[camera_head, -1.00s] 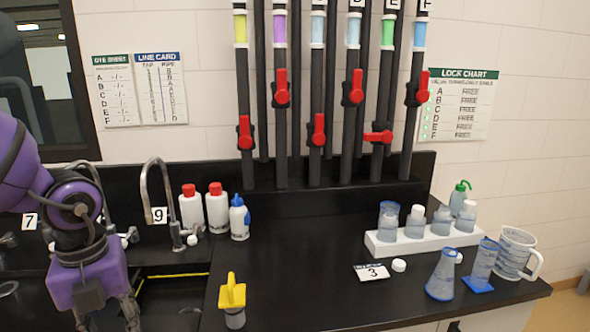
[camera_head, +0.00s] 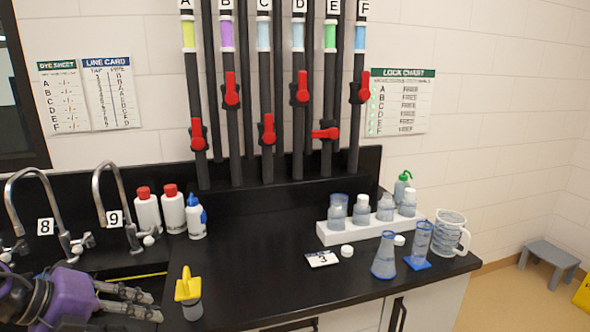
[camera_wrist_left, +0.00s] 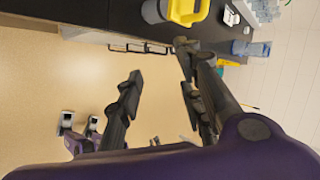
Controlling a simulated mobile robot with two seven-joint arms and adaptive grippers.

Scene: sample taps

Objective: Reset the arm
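My left arm comes in at the lower left of the head view. Its left gripper (camera_head: 156,303) points right, beside the front of the black counter (camera_head: 262,285). In the left wrist view the two fingers of this gripper (camera_wrist_left: 159,62) are spread apart with nothing between them. The yellow-topped container (camera_head: 188,290) stands upright on the counter, to the right of the fingertips and apart from them. Its yellow top also shows at the upper edge of the wrist view (camera_wrist_left: 187,10). My right gripper is not seen.
Taps (camera_head: 115,205) and white bottles (camera_head: 172,211) stand behind the arm. Red-handled pipes (camera_head: 232,90) rise at the back. A white rack (camera_head: 328,237) with bottles, a flask (camera_head: 385,257), a cylinder (camera_head: 421,240) and a jug (camera_head: 452,235) stand right. The counter's middle is mostly clear.

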